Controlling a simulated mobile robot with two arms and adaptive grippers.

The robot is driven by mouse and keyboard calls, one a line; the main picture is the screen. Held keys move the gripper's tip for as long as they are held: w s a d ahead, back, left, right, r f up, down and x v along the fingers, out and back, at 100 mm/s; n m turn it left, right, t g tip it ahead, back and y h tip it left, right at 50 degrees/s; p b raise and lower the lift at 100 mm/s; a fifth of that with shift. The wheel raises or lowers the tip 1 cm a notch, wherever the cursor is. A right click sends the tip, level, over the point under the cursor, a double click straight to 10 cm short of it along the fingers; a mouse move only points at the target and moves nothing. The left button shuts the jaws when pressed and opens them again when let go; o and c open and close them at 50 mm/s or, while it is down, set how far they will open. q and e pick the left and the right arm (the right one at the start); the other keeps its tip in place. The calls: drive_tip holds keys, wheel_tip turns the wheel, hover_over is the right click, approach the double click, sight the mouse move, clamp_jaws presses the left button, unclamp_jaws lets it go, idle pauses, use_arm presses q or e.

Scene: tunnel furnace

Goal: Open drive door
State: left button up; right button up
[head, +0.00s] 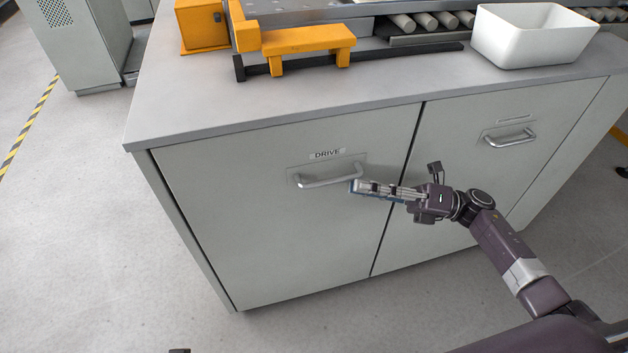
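The drive door (290,235) is the left grey panel on the cabinet front, labelled DRIVE, and it looks shut and flush. Its silver bar handle (330,178) sits near the top, towards the right side of the panel. My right gripper (356,187) reaches in from the right, its fingertips at or just beside the right end of the handle. I cannot tell whether they touch it. The fingers are seen side-on and overlap, so their opening is unclear. My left gripper cannot be made out.
A second door (470,185) with its own handle (510,138) is to the right. On the worktop (220,108) are a white bin (535,38), an orange bracket (300,40) and rollers. Open grey floor (90,230) lies to the left and in front.

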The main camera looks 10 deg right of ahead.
sight(330, 180)
use_arm(q)
wheel_tip(330, 180, down, 4)
drive_tip(key=shift+s+d+r+p, duration=0.1)
drive_tip(key=shift+r+p, duration=0.15)
drive_tip(key=shift+p, duration=0.25)
use_arm(e)
drive_tip(key=x, duration=0.7)
drive_tip(key=shift+w+a, duration=0.1)
drive_tip(key=shift+a, duration=0.15)
drive_tip(key=shift+c, duration=0.5)
clamp_jaws()
